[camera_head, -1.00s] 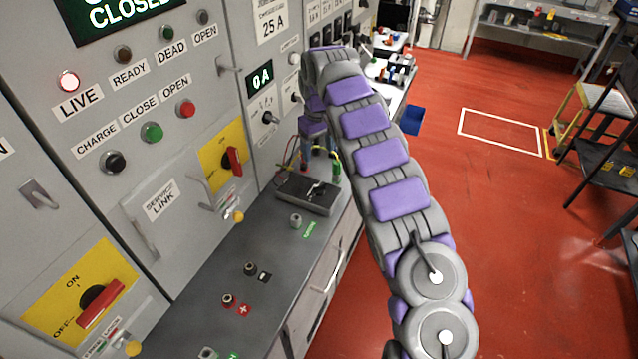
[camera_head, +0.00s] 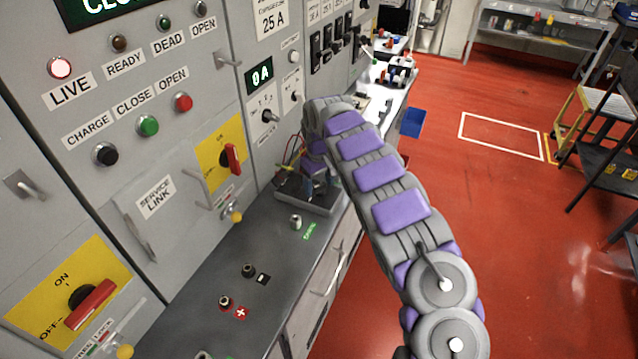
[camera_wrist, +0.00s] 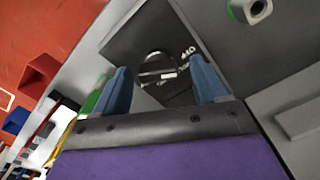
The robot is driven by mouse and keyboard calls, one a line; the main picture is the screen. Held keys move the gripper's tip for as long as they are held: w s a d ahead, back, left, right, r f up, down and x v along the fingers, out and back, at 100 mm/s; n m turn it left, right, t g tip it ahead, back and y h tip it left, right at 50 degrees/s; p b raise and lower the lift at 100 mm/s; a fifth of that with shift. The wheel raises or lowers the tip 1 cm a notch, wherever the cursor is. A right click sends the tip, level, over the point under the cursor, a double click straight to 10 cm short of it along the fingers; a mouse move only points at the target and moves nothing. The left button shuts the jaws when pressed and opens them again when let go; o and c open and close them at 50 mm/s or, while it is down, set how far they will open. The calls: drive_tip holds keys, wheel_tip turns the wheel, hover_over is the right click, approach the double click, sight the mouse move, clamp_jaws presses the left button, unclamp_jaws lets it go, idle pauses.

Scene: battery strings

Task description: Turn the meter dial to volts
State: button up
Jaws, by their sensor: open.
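The meter is a dark box with a round dial (camera_wrist: 158,68) and white lettering beside it in the wrist view. My gripper (camera_wrist: 159,66) is open, with its two blue fingers on either side of the dial and nothing held. I cannot tell whether the fingers touch the dial or which mark it points at. In the head view the meter sits in a grey tray (camera_head: 318,208) on the counter, mostly hidden under my lowered wrist.
A grey socket (camera_head: 296,222) with a green label stands in front of the tray. Black (camera_head: 248,270) and red (camera_head: 225,302) terminals lie nearer on the counter (camera_head: 190,318). The switch panel (camera_head: 130,185) rises along the left, and coloured leads (camera_head: 292,165) hang beside my wrist.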

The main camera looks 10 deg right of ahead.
drive_tip(key=shift+d, duration=0.1)
drive_tip(key=shift+d, duration=0.1)
drive_tip(key=c, duration=1.1)
drive_tip(key=shift+o, duration=0.2)
drive_tip(key=shift+r+m+p, duration=0.15)
drive_tip(key=shift+m+p, duration=0.15)
drive_tip(key=shift+p, duration=0.15)
drive_tip(key=m+p, duration=0.2)
drive_tip(key=shift+m, duration=0.4)
drive_tip(key=shift+w+m+p, duration=0.1)
drive_tip(key=shift+m+p, duration=1.35)
drive_tip(key=shift+m, duration=0.75)
